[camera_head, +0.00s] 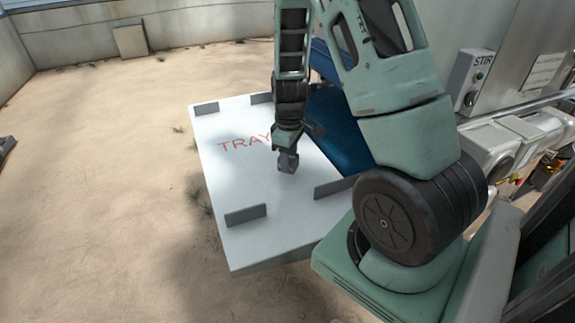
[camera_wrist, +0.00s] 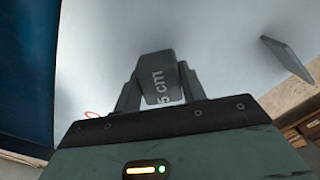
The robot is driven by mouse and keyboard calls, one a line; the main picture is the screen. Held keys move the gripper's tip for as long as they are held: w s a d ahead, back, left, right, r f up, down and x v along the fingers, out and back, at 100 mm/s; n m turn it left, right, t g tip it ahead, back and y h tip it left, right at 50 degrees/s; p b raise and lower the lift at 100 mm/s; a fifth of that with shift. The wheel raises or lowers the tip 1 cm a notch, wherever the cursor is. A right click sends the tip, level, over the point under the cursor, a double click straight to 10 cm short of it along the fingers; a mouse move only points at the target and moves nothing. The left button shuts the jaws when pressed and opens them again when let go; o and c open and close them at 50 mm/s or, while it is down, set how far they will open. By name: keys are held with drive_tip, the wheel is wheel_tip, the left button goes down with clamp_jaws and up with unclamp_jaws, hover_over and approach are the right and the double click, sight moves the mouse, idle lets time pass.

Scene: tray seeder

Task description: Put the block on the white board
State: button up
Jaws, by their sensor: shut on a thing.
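The block (camera_head: 287,163) is a small dark grey cube held at the tip of my gripper (camera_head: 288,153). In the wrist view the block (camera_wrist: 158,78) sits between the two fingers of my gripper (camera_wrist: 157,88), with part of a "5 cm" marking on it. My gripper is shut on it. The white board (camera_head: 240,190) has red "TRAY" lettering, partly hidden by my arm. The block is over the board's middle, right of the lettering. I cannot tell whether it touches the board.
Low grey upright plates stand on the board, one at the front left (camera_head: 246,215) and one at the right (camera_head: 335,187), with others at the back. A blue panel (camera_head: 345,140) lies along the board's right side. A grey STIR box (camera_head: 468,82) is at the right.

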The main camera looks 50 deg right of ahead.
drive_tip(key=shift+f, duration=1.45)
drive_tip(key=shift+f, duration=0.1)
drive_tip(key=shift+f, duration=0.15)
drive_tip(key=o, duration=1)
drive_tip(key=shift+o, duration=0.2)
